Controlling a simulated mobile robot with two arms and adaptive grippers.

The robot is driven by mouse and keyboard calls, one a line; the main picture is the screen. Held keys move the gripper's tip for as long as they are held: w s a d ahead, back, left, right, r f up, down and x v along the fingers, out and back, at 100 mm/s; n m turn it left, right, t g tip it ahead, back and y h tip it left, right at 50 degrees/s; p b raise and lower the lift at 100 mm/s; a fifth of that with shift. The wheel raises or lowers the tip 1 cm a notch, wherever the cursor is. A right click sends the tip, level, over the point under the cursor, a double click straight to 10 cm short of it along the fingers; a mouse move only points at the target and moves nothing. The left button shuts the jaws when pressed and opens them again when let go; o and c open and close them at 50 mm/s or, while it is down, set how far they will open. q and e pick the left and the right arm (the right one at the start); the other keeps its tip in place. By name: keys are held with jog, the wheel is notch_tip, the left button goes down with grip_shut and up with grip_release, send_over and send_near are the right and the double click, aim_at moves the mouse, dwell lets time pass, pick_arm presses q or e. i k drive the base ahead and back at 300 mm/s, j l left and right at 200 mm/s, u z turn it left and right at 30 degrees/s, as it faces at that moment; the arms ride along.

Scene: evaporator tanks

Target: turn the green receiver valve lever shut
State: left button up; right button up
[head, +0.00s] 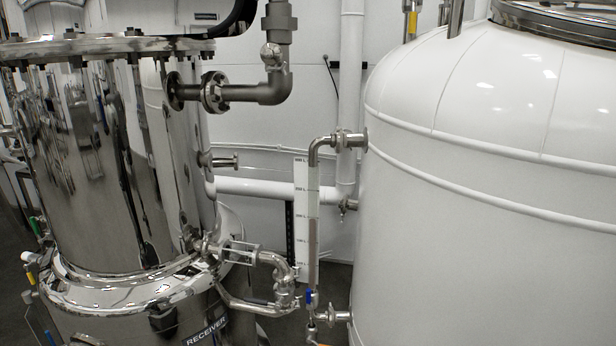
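A small green part (36,227), which looks like a lever handle, shows at the far left edge beside the polished steel tank. It is too small for me to tell its valve or its angle. The lower steel vessel (120,325) carries the label "RECEIVER" (206,332) at the bottom of the head view. Neither of my grippers is in view.
A yellow handle (31,278) sits below the green part. A blue valve handle (309,297) is on the piping by the level scale (301,215). A large white tank (490,200) fills the right. Pipes cross the gap between the tanks.

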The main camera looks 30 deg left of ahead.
aim_at(33, 222)
jog(key=j+u, duration=0.1)
jog(key=u, duration=0.7)
jog(key=i+j+u, duration=0.15)
jog(key=j+u, duration=0.15)
jog(key=j, duration=0.2)
jog(key=i+j+u, duration=0.25)
jog(key=j, duration=0.2)
jog(key=i+j+u, duration=0.15)
jog(key=j+u, duration=0.15)
jog(key=i+j+u, duration=0.3)
jog(key=j, duration=0.15)
